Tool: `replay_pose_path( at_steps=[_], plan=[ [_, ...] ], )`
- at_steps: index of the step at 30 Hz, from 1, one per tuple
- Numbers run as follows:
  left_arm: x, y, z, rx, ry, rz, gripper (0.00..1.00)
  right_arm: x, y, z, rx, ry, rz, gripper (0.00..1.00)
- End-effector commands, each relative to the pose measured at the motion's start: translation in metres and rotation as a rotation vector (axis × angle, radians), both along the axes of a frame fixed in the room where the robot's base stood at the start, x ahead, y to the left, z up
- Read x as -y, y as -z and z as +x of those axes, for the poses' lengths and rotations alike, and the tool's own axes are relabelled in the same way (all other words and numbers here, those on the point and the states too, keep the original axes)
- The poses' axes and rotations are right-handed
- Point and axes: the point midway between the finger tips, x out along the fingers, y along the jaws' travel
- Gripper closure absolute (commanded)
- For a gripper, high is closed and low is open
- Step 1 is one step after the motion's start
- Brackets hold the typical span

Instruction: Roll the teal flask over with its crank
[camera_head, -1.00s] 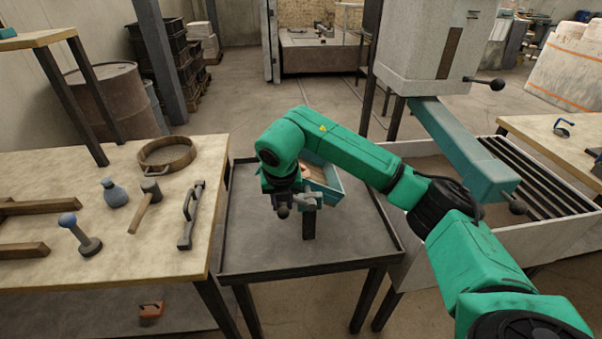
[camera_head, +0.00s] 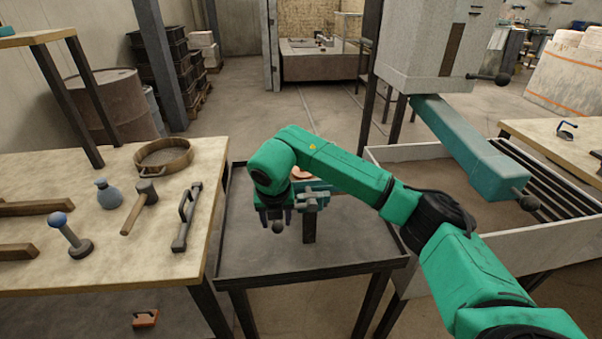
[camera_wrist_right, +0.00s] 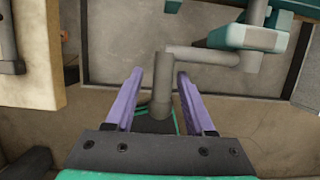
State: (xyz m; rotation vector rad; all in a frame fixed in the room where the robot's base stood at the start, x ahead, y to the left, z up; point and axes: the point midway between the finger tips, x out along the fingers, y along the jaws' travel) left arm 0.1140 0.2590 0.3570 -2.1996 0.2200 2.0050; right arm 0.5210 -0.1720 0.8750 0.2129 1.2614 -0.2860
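The teal flask (camera_head: 317,187) is mounted over the dark tray table, partly hidden behind my right arm. Its brownish inside shows a little. Its grey crank (camera_head: 310,203) sticks out toward me. In the right wrist view, the teal flask (camera_wrist_right: 246,37) is at the top right, and the crank's arm runs left from it to an upright grey handle (camera_wrist_right: 162,88). My right gripper (camera_wrist_right: 160,100) has its two purple fingers on either side of this handle, with a visible gap on each side. In the head view, the right gripper (camera_head: 276,222) points down. My left gripper is out of view.
The dark tray table (camera_head: 350,262) has a raised rim and mostly bare surface. A left workbench (camera_head: 130,250) holds a mallet (camera_head: 140,205), a blue bottle (camera_head: 108,193) and a round sieve (camera_head: 163,155). A teal chute (camera_head: 470,150) stands over a pale bin at the right.

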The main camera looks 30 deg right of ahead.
Motion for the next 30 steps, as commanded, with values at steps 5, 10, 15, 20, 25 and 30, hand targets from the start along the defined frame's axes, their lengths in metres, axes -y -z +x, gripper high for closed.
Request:
replay_pose_path(
  at_steps=[5, 10, 15, 20, 25, 30],
  plan=[
    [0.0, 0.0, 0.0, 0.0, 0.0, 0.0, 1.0, 0.001, -0.001, 0.001, 0.002, 0.002, 0.0, 0.25],
    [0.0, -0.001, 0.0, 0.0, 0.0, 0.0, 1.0, 0.001, -0.003, 0.001, 0.003, 0.002, 0.0, 0.25],
    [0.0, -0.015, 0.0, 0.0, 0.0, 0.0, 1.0, -0.001, -0.022, -0.005, 0.005, 0.001, 0.0, 0.25],
    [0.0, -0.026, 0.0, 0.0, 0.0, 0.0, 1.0, -0.003, -0.04, -0.013, 0.005, 0.002, -0.001, 0.25],
    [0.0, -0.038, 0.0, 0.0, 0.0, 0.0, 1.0, -0.006, -0.06, -0.021, 0.005, 0.003, -0.001, 0.25],
    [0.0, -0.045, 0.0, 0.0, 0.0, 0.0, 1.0, -0.008, -0.073, -0.027, 0.004, 0.002, -0.001, 0.25]
  ],
)
